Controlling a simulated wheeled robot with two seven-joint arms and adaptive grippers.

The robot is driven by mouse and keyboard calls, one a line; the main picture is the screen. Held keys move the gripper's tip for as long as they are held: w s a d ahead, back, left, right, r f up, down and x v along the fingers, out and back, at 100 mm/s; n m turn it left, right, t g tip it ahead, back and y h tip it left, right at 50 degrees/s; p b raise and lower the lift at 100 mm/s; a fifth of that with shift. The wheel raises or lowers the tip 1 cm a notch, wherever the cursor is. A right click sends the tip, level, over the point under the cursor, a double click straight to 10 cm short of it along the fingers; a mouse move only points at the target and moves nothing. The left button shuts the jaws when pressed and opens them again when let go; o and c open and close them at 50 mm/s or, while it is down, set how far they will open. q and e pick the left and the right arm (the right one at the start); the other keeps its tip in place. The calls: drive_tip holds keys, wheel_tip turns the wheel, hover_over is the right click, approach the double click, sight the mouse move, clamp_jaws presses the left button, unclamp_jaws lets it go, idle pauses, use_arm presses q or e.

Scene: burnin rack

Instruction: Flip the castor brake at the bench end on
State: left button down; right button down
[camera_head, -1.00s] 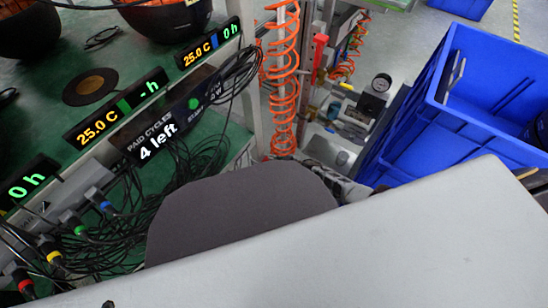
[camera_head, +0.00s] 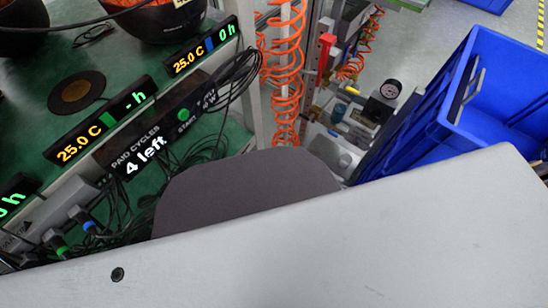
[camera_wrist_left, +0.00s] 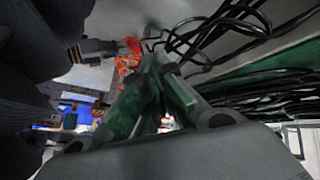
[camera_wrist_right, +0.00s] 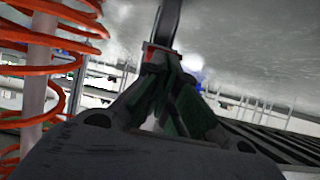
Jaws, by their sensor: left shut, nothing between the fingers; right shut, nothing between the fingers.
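I cannot make out the castor brake in any view. The bench end shows in the head view as a green bench top (camera_head: 30,112) with a pale upright post (camera_head: 256,90) at its corner. The floor below that corner is hidden by light grey and dark surfaces in the foreground. My left gripper (camera_wrist_left: 160,78) is shut and empty in the left wrist view, near black cables. My right gripper (camera_wrist_right: 170,72) is shut and empty in the right wrist view. A dark post with a red part (camera_wrist_right: 158,52) stands just beyond its fingertips; I cannot tell what it is.
Orange coiled hose (camera_head: 287,75) hangs beside the post and also shows in the right wrist view (camera_wrist_right: 40,70). A blue crate (camera_head: 430,120) stands at right. Loose black cables (camera_wrist_left: 215,35), lit displays (camera_head: 98,122) and a pressure gauge (camera_head: 390,89) are nearby.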

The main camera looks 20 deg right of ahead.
use_arm(q)
drive_tip(key=shift+s+f, duration=0.45)
drive_tip(key=shift+s, duration=0.05)
use_arm(e)
drive_tip(key=shift+f, duration=0.1)
use_arm(q)
drive_tip(key=shift+w+d+r, duration=0.1)
drive_tip(key=shift+w+r, duration=0.15)
drive_tip(key=shift+w, duration=0.1)
use_arm(e)
drive_tip(key=shift+d, duration=0.1)
drive_tip(key=shift+s, duration=0.1)
drive_tip(key=v, duration=0.7)
idle(0.3)
drive_tip(key=shift+s, duration=0.1)
